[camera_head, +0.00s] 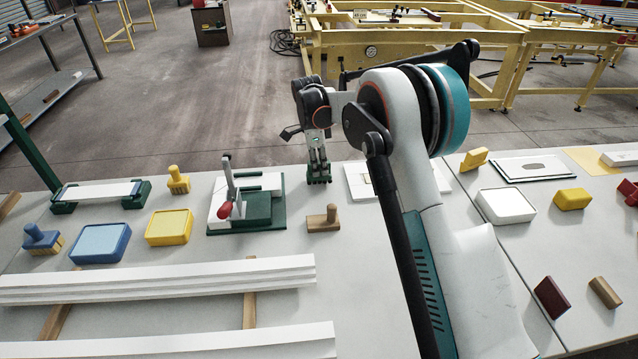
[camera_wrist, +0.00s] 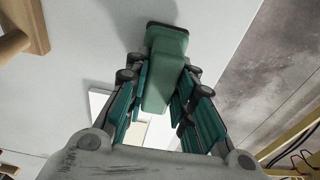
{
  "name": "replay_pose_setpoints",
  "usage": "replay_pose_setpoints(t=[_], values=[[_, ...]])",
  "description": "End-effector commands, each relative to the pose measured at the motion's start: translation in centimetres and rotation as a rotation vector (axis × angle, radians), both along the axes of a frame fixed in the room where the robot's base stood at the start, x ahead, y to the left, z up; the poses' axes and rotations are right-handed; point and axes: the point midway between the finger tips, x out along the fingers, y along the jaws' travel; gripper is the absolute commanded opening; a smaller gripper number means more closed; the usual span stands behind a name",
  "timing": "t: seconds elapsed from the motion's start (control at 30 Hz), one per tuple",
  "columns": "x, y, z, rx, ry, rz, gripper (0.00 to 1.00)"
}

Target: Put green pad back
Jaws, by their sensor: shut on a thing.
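The green pad (camera_wrist: 166,62) is a green block with a darker end, between the fingers of my gripper (camera_wrist: 163,92) in the wrist view. My gripper is shut on it. In the head view my gripper (camera_head: 318,165) points down near the far edge of the table, and the green pad (camera_head: 319,180) shows small at the fingertips. It is right of the green fixture (camera_head: 265,214) with a red-knobbed lever. I cannot tell whether the pad touches the table; a soft shadow lies beside it.
A wooden-handled block (camera_head: 323,219) stands in front of my gripper. A white board (camera_head: 360,180) lies to its right, partly behind my arm. Yellow (camera_head: 169,227) and blue (camera_head: 100,244) trays sit left. Long white boards (camera_head: 150,284) lie in front. The table (camera_head: 370,262) is bare beside them.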

Motion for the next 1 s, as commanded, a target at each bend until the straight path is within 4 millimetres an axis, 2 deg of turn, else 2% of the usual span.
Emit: replay_pose_setpoints(t=[0.83,0.87,0.9,0.97,1.0], values=[[0.00,0.00,-1.00,0.000,0.000,0.000,0.00],[0.00,0.00,-1.01,0.000,0.000,0.000,0.25],[0.00,-0.01,-0.97,0.000,0.000,0.000,0.34],[0.00,-0.01,-0.96,0.000,0.000,0.000,0.46],[-0.01,0.01,-0.95,0.000,0.000,0.000,0.46]])
